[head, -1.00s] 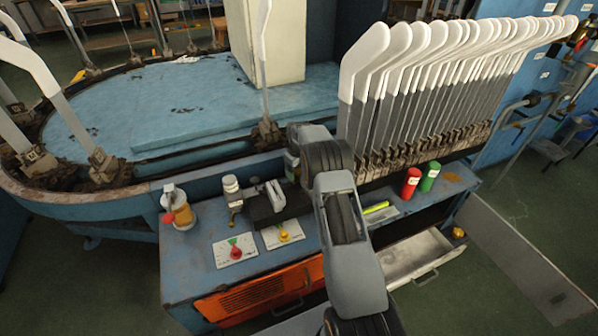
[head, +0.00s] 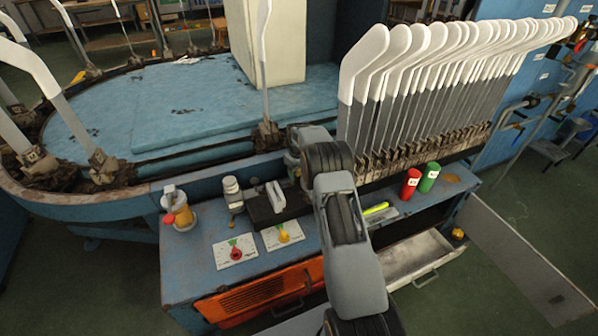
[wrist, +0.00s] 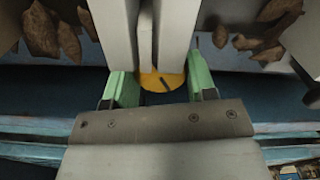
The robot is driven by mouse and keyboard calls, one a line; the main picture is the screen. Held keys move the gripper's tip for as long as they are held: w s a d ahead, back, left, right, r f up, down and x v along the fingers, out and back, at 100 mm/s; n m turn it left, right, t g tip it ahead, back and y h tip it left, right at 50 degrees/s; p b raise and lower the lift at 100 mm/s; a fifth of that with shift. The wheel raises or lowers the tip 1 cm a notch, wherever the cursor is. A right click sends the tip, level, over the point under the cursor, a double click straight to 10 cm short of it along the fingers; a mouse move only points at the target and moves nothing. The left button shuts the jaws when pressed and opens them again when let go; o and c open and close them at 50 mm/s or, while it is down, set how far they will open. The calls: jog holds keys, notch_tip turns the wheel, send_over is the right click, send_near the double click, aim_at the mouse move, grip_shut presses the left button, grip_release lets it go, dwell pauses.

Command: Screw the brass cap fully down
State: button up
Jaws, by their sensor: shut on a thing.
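The brass cap (wrist: 164,80) shows in the wrist view as a yellow-gold disc with a dark line on its top. My gripper (wrist: 162,88) has a green fingertip pad on either side of the cap and is shut on it. Pale grey upright pieces stand just beyond the cap and hide part of its far side. The threads and any gap below the cap are hidden. In the head view my arm hides the cap and fingertips, at the back edge of the blue bench (head: 190,270).
Several white-tipped boards (head: 385,60) stand in a row right of my arm. Red (head: 411,183) and green (head: 429,177) cylinders stand on the bench. A clamp-like fixture (head: 275,203) and two dial cards (head: 235,252) lie left. An open drawer (head: 425,262) juts out in front.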

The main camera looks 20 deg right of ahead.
aim_at(298, 173)
jog(key=m+p, duration=0.1)
jog(key=m, duration=0.2)
jog(key=shift+r, duration=0.1)
jog(key=shift+m+p, duration=0.45)
jog(key=shift+m, duration=1.35)
jog(key=o, duration=0.9)
notch_tip(298, 173, up, 14)
jog(key=p, duration=0.3)
